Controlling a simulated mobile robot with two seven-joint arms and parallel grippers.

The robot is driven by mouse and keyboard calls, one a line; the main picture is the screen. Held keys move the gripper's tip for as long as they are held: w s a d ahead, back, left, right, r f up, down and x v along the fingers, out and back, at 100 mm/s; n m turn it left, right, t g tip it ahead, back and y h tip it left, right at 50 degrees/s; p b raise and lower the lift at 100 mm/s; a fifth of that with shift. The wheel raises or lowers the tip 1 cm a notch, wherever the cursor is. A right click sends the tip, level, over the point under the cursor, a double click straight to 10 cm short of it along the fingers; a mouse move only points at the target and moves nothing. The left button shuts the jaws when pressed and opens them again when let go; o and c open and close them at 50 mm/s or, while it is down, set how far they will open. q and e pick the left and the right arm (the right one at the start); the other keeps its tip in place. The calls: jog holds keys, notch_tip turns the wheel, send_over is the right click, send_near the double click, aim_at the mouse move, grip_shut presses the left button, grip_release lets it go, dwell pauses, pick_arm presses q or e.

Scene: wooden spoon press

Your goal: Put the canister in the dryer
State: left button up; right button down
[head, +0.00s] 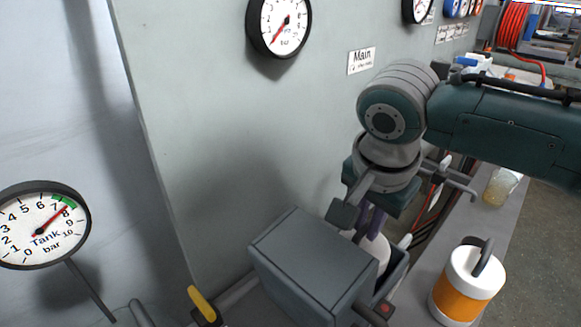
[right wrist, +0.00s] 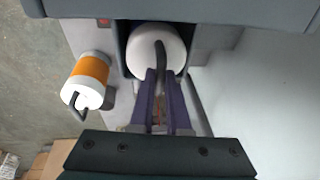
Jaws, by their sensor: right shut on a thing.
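A grey box-shaped dryer (head: 315,262) with a raised lid stands at the lower middle of the head view. A white canister (head: 379,248) is beside the lid, within the dryer's grey walls and partly hidden by my gripper. In the right wrist view the canister's white top (right wrist: 143,40) shows inside a dark-walled recess, with a dark curved handle on it. My right gripper (head: 372,224) is above it, its purple fingers shut on the handle; they also show in the right wrist view (right wrist: 161,78). How deep the canister sits cannot be told. My left gripper is not in view.
A second white canister with an orange band (head: 462,292) stands on the grey ledge to the right; a yellowish jar (head: 498,188) is farther back. A yellow-handled valve (head: 202,304) is left of the dryer. The panel wall with gauges (head: 279,22) rises close behind.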

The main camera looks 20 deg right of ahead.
jog(key=shift+f, duration=0.1)
jog(key=c, duration=0.9)
grip_release()
jog(key=p+v, duration=0.3)
jog(key=v, duration=0.9)
